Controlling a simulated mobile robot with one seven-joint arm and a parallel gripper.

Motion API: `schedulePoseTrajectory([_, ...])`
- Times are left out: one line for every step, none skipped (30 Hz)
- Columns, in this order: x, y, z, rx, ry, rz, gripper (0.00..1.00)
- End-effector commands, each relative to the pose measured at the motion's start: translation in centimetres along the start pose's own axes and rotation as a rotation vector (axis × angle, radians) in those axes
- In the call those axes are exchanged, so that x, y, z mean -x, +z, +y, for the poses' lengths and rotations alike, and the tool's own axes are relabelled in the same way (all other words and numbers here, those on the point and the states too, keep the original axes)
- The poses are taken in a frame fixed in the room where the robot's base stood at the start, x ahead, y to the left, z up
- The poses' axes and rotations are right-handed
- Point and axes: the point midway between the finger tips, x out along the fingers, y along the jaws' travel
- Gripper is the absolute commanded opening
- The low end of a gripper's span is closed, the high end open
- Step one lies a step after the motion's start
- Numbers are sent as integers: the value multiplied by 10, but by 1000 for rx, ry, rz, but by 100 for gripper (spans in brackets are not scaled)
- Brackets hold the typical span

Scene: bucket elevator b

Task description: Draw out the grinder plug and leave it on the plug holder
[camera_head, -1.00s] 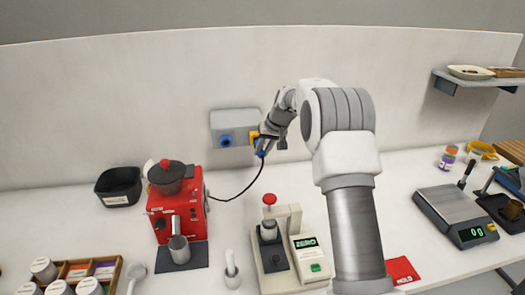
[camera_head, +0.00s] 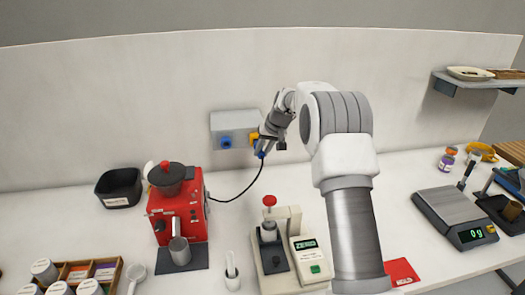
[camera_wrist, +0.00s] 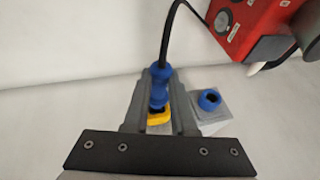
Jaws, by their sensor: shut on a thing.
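The grinder plug is blue with a black cable. In the wrist view the plug (camera_wrist: 160,88) stands between my gripper's two grey fingers (camera_wrist: 160,100), which are shut on it. Its far end meets a yellow socket (camera_wrist: 158,118); how deep it sits there I cannot tell. In the head view my gripper (camera_head: 265,146) is at the yellow socket (camera_head: 254,139) on the grey wall box (camera_head: 235,120), with the blue plug (camera_head: 261,154) just below. A blue round fitting (camera_head: 226,142) is on the box's left; it also shows in the wrist view (camera_wrist: 208,99). I cannot make out which thing is the plug holder.
The cable (camera_head: 238,194) runs to the red grinder (camera_head: 178,214). A black bin (camera_head: 119,186) stands left of the grinder. A tamping stand (camera_head: 272,250) is in front, and a scale (camera_head: 454,213) is at right. The counter below the wall box is mostly clear.

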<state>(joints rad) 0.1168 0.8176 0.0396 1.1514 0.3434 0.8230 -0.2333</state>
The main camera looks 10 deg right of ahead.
Motion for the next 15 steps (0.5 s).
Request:
schedulePoseTrajectory([1,-2,-1,0,0,0,0])
schedulePoseTrajectory([0,-3,-1,1,0,1,0])
schedulePoseTrajectory([0,-4,-1,1,0,1,0])
schedulePoseTrajectory([0,-5,-1,1,0,1,0])
schedulePoseTrajectory([0,-5,-1,1,0,1,0])
schedulePoseTrajectory([-1,-6,-1,0,0,1,0])
schedulePoseTrajectory([-1,-7,-1,0,-1,0,0])
schedulePoseTrajectory([-2,-7,-1,0,-1,0,0])
schedulePoseTrajectory([-2,-8,-1,0,-1,1,0])
schedulePoseTrajectory([-2,-9,-1,0,-1,1,0])
schedulePoseTrajectory([-2,-10,-1,0,-1,1,0])
schedulePoseTrajectory([-3,-11,-1,0,-1,1,0])
schedulePoseTrajectory([-3,-11,-1,0,-1,1,0])
schedulePoseTrajectory([-3,-12,-1,0,-1,1,0])
schedulePoseTrajectory([-4,-13,-1,0,-1,1,0])
